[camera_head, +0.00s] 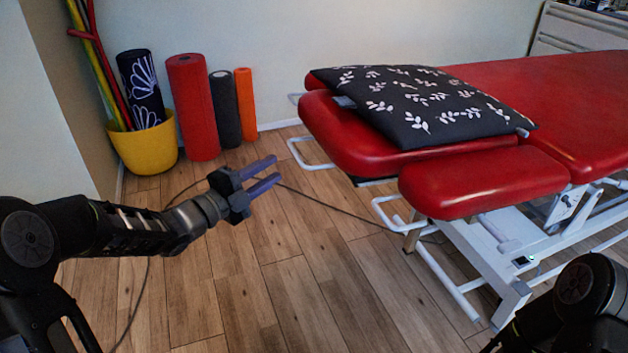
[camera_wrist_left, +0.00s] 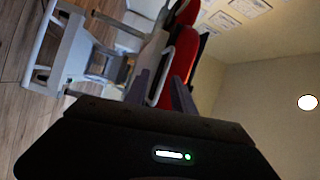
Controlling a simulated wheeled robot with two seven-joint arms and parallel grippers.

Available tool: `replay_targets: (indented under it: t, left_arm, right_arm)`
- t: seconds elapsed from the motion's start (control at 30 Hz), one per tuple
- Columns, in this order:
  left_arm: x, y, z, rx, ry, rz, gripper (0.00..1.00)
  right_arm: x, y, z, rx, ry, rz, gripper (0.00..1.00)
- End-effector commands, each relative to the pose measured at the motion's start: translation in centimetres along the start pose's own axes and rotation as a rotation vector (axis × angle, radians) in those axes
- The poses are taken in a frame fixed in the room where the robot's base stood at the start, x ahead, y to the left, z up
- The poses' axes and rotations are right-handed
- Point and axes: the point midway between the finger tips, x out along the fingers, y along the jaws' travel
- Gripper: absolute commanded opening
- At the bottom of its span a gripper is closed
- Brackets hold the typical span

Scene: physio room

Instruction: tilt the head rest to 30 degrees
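The red head rest (camera_head: 352,142) is the near-left end of the treatment table, and a dark pillow with white leaf prints (camera_head: 425,103) lies over it. A white metal handle loop (camera_head: 303,155) sticks out at its left side. My left gripper (camera_head: 270,173) is left of the head rest, apart from it, with two fingers spread and nothing between them. In the left wrist view the fingers (camera_wrist_left: 170,95) point towards the table's red padding (camera_wrist_left: 180,55). Of my right arm only a dark link shows at the lower right; its gripper is out of view.
A red arm pad (camera_head: 480,182) juts out in front of the head rest, with a white handle (camera_head: 388,212) below it. A yellow bucket (camera_head: 145,150) and several upright rolls, one red (camera_head: 193,108), stand by the wall. A cable (camera_head: 335,208) crosses the open wooden floor.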

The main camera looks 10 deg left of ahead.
Motion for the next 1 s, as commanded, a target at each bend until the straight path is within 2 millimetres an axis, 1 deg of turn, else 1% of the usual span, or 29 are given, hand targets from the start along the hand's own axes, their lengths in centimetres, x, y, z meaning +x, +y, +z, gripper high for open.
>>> replay_targets:
  t: [0.03,0.07,0.2,0.47,0.57,0.67,0.77,1.0]
  left_arm:
    - [-0.3,0.1,0.2,0.062,0.017,-0.014,0.3]
    - [-0.5,-0.3,0.1,0.089,0.026,-0.02,0.3]
    - [-0.7,-1.1,-0.1,0.142,0.044,-0.029,0.3]
    - [-0.6,-1.1,-0.2,0.137,0.044,-0.027,0.3]
    - [-0.2,-1.0,-0.2,0.137,0.044,-0.027,0.3]
    - [0.6,-1.0,-0.2,0.137,0.045,-0.026,0.3]
    - [2.0,-0.9,-0.3,0.136,0.045,-0.027,0.3]
    - [5.7,-1.0,-0.5,0.136,0.045,-0.027,0.3]
  right_arm:
    - [1.3,0.5,0.0,0.001,0.002,0.0,0.0]
    - [1.4,0.6,-0.1,0.001,0.003,0.001,0.0]
    - [1.4,0.6,-0.1,0.001,0.004,0.001,0.0]
    - [1.3,0.5,-0.1,0.001,0.004,0.001,0.0]
    - [1.4,0.6,-0.1,0.001,0.004,0.001,0.0]
    - [1.6,0.6,-0.1,0.001,0.004,0.001,0.0]
    - [1.9,0.7,-0.1,0.001,0.006,0.001,0.0]
    - [2.7,0.9,-0.2,0.002,0.009,0.001,0.0]
